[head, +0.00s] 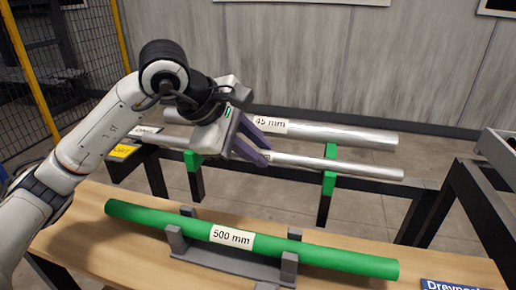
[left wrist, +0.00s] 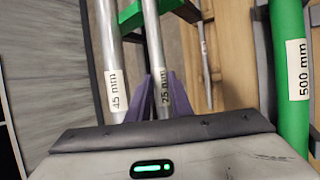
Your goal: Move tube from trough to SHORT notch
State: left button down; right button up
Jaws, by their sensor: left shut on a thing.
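My left gripper (head: 268,149) has its purple fingers around the thin silver tube labelled 25 mm (head: 365,168) and is shut on it. In the left wrist view this 25 mm tube (left wrist: 154,50) runs between the fingers (left wrist: 158,92). The tube lies at or just above the green brackets (head: 329,184) of the dark rack; I cannot tell whether it touches them. My right gripper is not in view.
A thicker silver 45 mm tube (head: 340,133) lies behind the thin one. A green 500 mm tube (head: 150,214) rests in a grey cradle (head: 225,268) on the wooden table (head: 80,235) in front. A dark frame (head: 478,205) stands at right.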

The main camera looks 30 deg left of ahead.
pick_arm(q)
jog(key=c, duration=1.6)
grip_release()
jog(key=shift+r, duration=0.1)
jog(key=shift+o, duration=0.4)
jog(key=shift+s, duration=0.1)
jog(key=p+v, duration=0.1)
jog(key=v, duration=0.9)
jog(key=shift+s, duration=0.1)
